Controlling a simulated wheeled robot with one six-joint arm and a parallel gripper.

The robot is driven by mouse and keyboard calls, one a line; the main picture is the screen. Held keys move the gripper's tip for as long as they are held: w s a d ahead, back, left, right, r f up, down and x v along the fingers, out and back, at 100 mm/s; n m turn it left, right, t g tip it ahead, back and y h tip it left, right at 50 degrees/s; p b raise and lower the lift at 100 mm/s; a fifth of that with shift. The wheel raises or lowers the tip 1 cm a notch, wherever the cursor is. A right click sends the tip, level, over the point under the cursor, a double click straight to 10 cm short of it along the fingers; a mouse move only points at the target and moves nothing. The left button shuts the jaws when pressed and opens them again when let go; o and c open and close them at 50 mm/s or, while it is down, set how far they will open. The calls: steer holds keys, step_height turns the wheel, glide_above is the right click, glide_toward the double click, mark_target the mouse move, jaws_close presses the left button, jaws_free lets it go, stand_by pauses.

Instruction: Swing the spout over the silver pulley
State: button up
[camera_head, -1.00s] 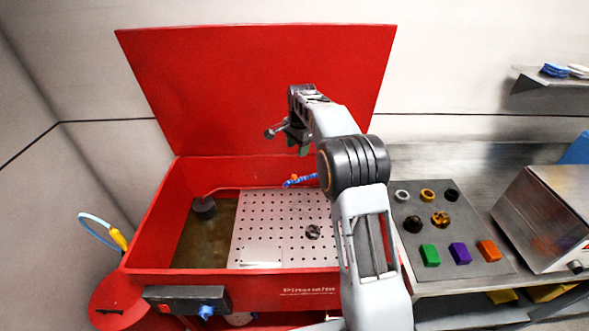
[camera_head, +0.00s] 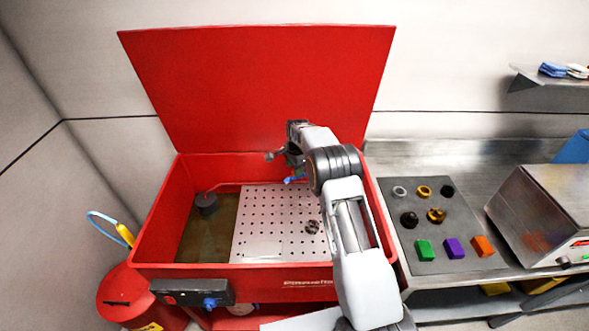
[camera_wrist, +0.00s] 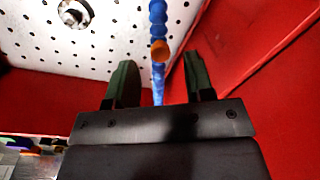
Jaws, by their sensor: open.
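In the head view a short piece of the blue spout (camera_head: 294,179) shows at the back of the red basin, below my gripper. My arm hides the rest. The silver pulley (camera_head: 312,227) lies on the white perforated plate (camera_head: 262,247), and it also shows at the top left of the wrist view (camera_wrist: 75,12).
The red basin (camera_head: 160,232) has a raised red lid (camera_head: 255,85) behind it. Dark liquid and a black cylinder (camera_head: 206,204) are at its left. A grey mat (camera_head: 415,190) with rings and coloured blocks lies right, beside a metal box (camera_head: 545,215).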

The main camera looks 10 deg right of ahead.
steer(key=shift+w+f, duration=0.1)
steer(key=shift+f, duration=1.05)
jaws_close()
